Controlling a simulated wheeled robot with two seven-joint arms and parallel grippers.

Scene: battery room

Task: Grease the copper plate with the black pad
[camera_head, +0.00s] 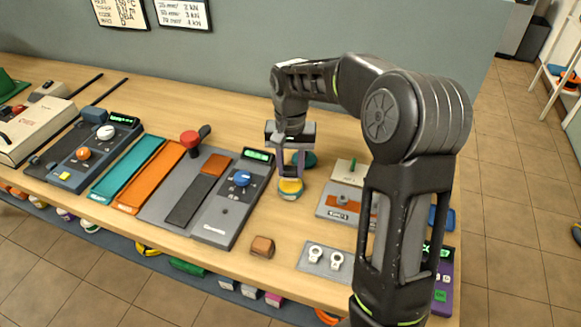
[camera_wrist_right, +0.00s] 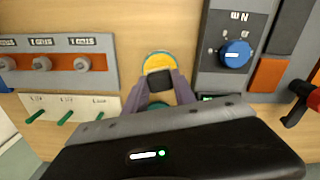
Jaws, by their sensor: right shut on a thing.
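My right gripper (camera_head: 290,180) points down over the wooden bench, shut on the black pad. In the right wrist view the black pad (camera_wrist_right: 160,84) is a small dark block between the fingertips (camera_wrist_right: 160,90). The tin (camera_head: 290,190) stands directly under the fingers in the head view; I cannot tell whether the pad touches the yellow top.
A grey unit with a blue knob (camera_head: 242,178) stands left of the tin. A teal round thing (camera_head: 307,159) is behind the fingers. A brown block (camera_head: 262,247) and a grey plate with two rings (camera_head: 325,261) lie near the front edge. Bare bench surrounds the tin.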

